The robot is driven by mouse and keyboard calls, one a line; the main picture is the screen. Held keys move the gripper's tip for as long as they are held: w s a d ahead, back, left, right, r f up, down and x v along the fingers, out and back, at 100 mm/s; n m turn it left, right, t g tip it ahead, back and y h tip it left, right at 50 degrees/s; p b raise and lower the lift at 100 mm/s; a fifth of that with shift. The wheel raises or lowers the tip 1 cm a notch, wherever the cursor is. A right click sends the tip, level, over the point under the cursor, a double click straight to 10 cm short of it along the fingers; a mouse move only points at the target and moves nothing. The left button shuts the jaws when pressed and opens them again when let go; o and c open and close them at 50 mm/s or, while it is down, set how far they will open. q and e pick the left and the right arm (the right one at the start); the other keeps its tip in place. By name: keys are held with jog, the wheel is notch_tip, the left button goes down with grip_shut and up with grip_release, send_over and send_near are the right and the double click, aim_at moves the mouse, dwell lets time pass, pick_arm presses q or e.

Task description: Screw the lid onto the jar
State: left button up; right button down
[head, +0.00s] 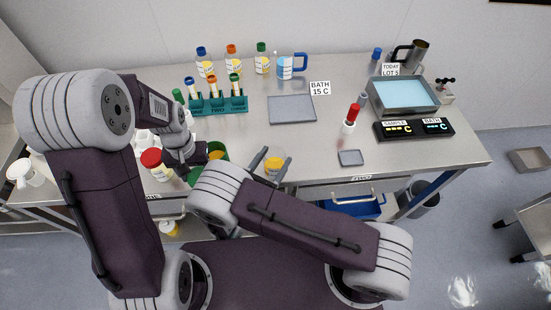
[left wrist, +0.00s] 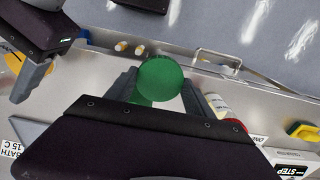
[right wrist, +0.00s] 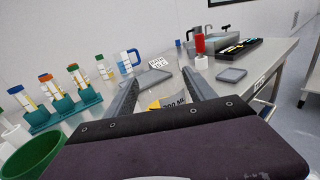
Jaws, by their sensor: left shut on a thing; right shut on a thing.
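A green lid (left wrist: 158,78) is clasped between the fingers of my left gripper (left wrist: 160,88), seen face-on in the left wrist view. In the head view the green lid (head: 217,149) shows partly behind my arms, and it shows large at lower left in the right wrist view (right wrist: 32,158). My right gripper (head: 268,162) is shut on a small jar (head: 275,165) with yellow contents, near the table's front edge. The jar's yellow label (right wrist: 170,101) shows between the fingers in the right wrist view; its lower part is hidden. Lid and jar are apart, the lid to the left.
A red-capped bottle (head: 155,165) stands left of my left gripper. A teal tube rack (head: 218,105) is behind it, with bottles and a blue-handled mug (head: 291,66) farther back. A grey pad (head: 292,110), red-capped vial (head: 351,118) and water bath (head: 404,95) are to the right. Clear table lies between.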

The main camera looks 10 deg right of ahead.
pick_arm(q)
jog(key=shift+s+r, duration=0.1)
jog(key=shift+s, duration=0.5)
jog(key=w+r+m, duration=0.1)
jog(key=r, duration=0.1)
jog(key=w+d+r+m, duration=0.1)
jog(key=shift+w+d+r, duration=0.15)
jog(key=shift+r, duration=0.2)
jog(key=w+d+r+m, duration=0.3)
jog(key=d+r, duration=0.1)
jog(key=d, duration=0.2)
jog(key=m, duration=0.4)
send_near(274, 153)
jog(key=shift+w+a+f, duration=0.25)
jog(key=shift+w+f, duration=0.15)
jog(key=shift+s+d+m, duration=0.3)
jog(key=shift+s+d, duration=0.05)
jog(key=shift+d, duration=0.05)
jog(key=shift+a+f, duration=0.1)
jog(key=shift+f, duration=1.95)
